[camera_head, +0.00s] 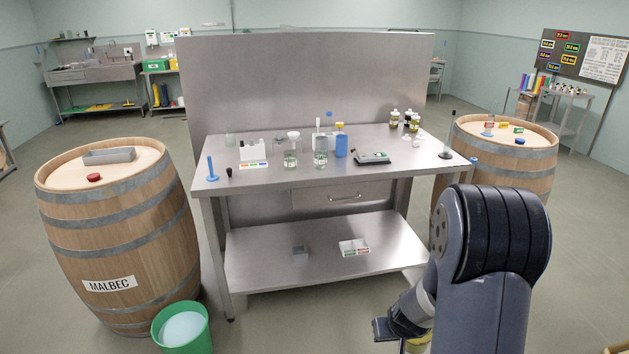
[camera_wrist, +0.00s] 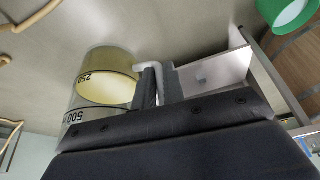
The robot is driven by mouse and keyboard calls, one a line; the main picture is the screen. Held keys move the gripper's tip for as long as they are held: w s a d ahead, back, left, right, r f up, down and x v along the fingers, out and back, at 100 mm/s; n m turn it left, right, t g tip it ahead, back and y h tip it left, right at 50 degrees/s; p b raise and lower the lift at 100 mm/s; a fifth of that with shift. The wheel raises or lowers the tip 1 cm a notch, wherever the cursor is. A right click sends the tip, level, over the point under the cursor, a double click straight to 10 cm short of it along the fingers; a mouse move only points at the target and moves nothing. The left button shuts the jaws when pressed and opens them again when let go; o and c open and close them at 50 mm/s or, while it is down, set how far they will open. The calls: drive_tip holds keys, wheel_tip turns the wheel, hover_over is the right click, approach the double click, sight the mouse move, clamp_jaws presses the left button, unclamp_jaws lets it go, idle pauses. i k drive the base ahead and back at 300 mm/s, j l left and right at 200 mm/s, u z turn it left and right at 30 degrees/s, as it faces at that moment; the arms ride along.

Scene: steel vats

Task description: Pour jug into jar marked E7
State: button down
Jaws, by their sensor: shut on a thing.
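The jug (camera_wrist: 108,62) is a clear vessel with dark volume marks and yellow liquid in it. My gripper (camera_wrist: 158,84) is shut on its pale handle in the wrist view. In the head view my gripper (camera_head: 390,328) is low at the right front of the steel bench, and only a yellow bit of the jug (camera_head: 416,346) shows behind my arm. Two labelled glass jars stand on the bench top, a left one (camera_head: 291,158) and a right one (camera_head: 321,158). Their labels are too small to read, so I cannot tell which jar is marked E7.
The steel bench (camera_head: 235,180) has a tall back panel. A blue-capped bottle (camera_head: 340,146), a black scale (camera_head: 372,158) and several lidded jars (camera_head: 415,126) stand on it. A Malbec barrel (camera_head: 120,235) and a green bucket (camera_head: 181,326) are left. Another barrel (camera_head: 520,165) is right.

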sight(290, 156)
drive_tip(key=i+j+z, duration=0.2)
drive_tip(key=z, duration=0.3)
drive_tip(key=i+j+z, duration=0.2)
drive_tip(key=j+z, duration=0.25)
drive_tip(key=i+j+z, duration=0.15)
drive_tip(key=j, duration=0.2)
drive_tip(key=i+j+z, duration=0.1)
drive_tip(key=j, duration=0.3)
drive_tip(key=i+j+z, duration=0.15)
drive_tip(key=j, duration=0.25)
drive_tip(key=i+j, duration=0.1)
drive_tip(key=j, duration=0.25)
drive_tip(key=i+j, duration=0.1)
drive_tip(key=j, duration=0.2)
drive_tip(key=i+j, duration=0.1)
drive_tip(key=j, duration=0.25)
drive_tip(key=i+j, duration=0.1)
drive_tip(key=j, duration=0.2)
